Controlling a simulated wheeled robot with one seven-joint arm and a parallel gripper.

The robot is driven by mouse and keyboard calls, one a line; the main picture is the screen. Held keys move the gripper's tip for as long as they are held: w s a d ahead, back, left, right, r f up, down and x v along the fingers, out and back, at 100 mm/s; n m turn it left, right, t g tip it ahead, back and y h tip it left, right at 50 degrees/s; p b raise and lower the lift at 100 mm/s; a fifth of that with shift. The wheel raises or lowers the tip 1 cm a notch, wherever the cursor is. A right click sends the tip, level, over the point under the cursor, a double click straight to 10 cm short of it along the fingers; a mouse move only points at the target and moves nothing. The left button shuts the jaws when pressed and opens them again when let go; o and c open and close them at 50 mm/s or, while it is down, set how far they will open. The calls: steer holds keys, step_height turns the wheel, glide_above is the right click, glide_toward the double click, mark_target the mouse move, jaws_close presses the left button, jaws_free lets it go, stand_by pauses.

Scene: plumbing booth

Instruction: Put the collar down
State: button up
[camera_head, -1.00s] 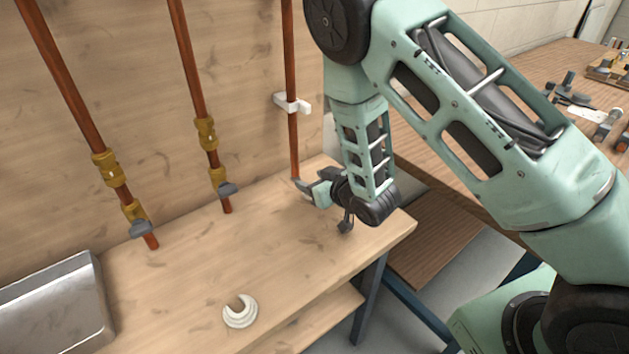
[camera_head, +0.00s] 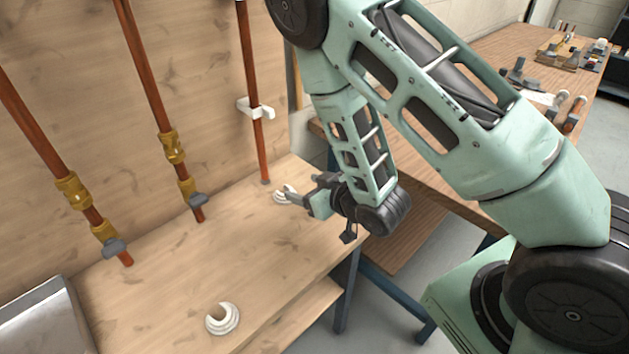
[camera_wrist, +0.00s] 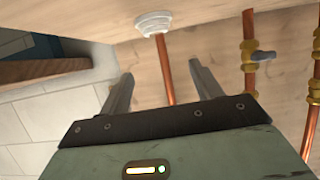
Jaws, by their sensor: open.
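A white ring-shaped collar (camera_head: 281,193) rests on the workbench (camera_head: 180,275) close to the lower end of the right copper pipe (camera_head: 252,95). My gripper (camera_head: 293,197) is beside it with its fingers pointing at it, and they partly cover it in the head view. In the wrist view this collar (camera_wrist: 153,22) is beyond the fingertips, apart from them. There my gripper (camera_wrist: 161,70) is open with nothing between its fingers. A second white collar (camera_head: 222,319), with a gap in its ring, lies near the bench's front edge.
Two more copper pipes with brass fittings (camera_head: 172,148) stand along the wooden wall. A white clip (camera_head: 255,109) is on the right pipe. A grey metal box (camera_head: 45,315) is at the lower left. A side table (camera_head: 500,60) holds tools. The bench middle is clear.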

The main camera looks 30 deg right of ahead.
steer(key=s+a+r+n+g+p, duration=0.1)
steer(key=s+a+r+g+p, duration=0.3)
steer(key=s+a+r+g, duration=0.55)
steer(key=s+r+n+g+h, duration=0.3)
steer(key=s+r, duration=0.8)
steer(key=s, duration=0.4)
steer(key=shift+s+d+r+h, duration=0.25)
steer(key=shift+s+h, duration=0.05)
steer(key=shift+s, duration=0.05)
